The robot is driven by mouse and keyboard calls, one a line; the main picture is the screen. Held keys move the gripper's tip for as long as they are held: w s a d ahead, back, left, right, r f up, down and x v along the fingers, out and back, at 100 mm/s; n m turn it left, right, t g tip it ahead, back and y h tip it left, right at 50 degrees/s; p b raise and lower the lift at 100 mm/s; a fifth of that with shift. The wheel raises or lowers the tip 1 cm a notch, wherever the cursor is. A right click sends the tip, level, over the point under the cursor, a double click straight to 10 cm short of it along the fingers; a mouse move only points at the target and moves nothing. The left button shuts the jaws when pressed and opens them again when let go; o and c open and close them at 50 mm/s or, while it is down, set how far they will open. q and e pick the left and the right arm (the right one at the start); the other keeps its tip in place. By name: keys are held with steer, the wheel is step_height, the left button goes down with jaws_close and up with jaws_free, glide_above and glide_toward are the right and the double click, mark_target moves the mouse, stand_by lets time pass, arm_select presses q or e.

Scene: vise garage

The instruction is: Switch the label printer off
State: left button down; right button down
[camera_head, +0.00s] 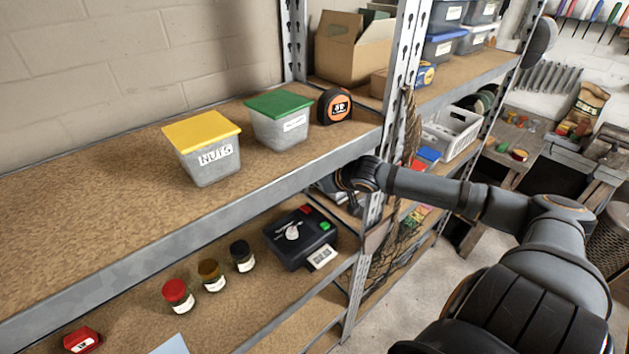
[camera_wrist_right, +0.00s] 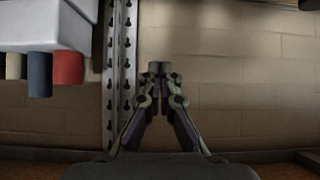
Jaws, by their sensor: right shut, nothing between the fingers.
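The label printer (camera_head: 290,246) is a black box on the lower shelf in the head view. It has a red button and a green button on its far right edge, a light dial-like mark on top and a white printed label at its front corner. My right arm reaches in from the right, and my right gripper (camera_head: 350,203) is behind and to the right of the printer, below the upper shelf edge, partly hidden and apart from the buttons. In the wrist view the right gripper (camera_wrist_right: 160,68) is shut and empty, with a block wall behind it. My left gripper is out of view.
Black (camera_head: 242,257), amber (camera_head: 211,275) and red-lidded (camera_head: 178,296) jars stand left of the printer. The upper shelf (camera_head: 80,220) overhangs it, bearing a yellow-lidded bin (camera_head: 203,150), a green-lidded bin (camera_head: 280,122) and a tape measure (camera_head: 335,106). A perforated post (camera_head: 378,195) stands right of the printer.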

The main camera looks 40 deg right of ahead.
stand_by(0.3)
steer(key=s+a+f+g, duration=0.1)
steer(key=s+a+f, duration=0.1)
steer(key=s+f, duration=0.1)
steer(key=s+a+f, duration=0.3)
steer(key=f, duration=0.1)
steer(key=s+a+f+n+g, duration=0.1)
steer(key=s+a+f, duration=0.1)
steer(key=s+f, duration=0.1)
steer(key=shift+a+f+g, duration=0.3)
steer(key=shift+a+f, duration=0.1)
steer(key=shift+f, duration=0.1)
steer(key=s+a+f+m+g+h, duration=0.1)
steer(key=s+a+f+g, duration=0.15)
steer(key=s, duration=0.55)
steer(key=s+a+f+g+h, duration=0.15)
steer(key=s+a, duration=0.25)
steer(key=s, duration=0.4)
step_height(320, 180, down, 32)
steer(key=s+d+g+b, duration=0.2)
steer(key=s+d+b, duration=0.1)
steer(key=b, duration=0.1)
steer(key=s+f+b, duration=0.3)
steer(key=s+f, duration=1.4)
steer(key=shift+s+d+g+y, duration=0.15)
steer(key=shift+d+g+y, duration=0.2)
steer(key=shift+g+y, duration=0.1)
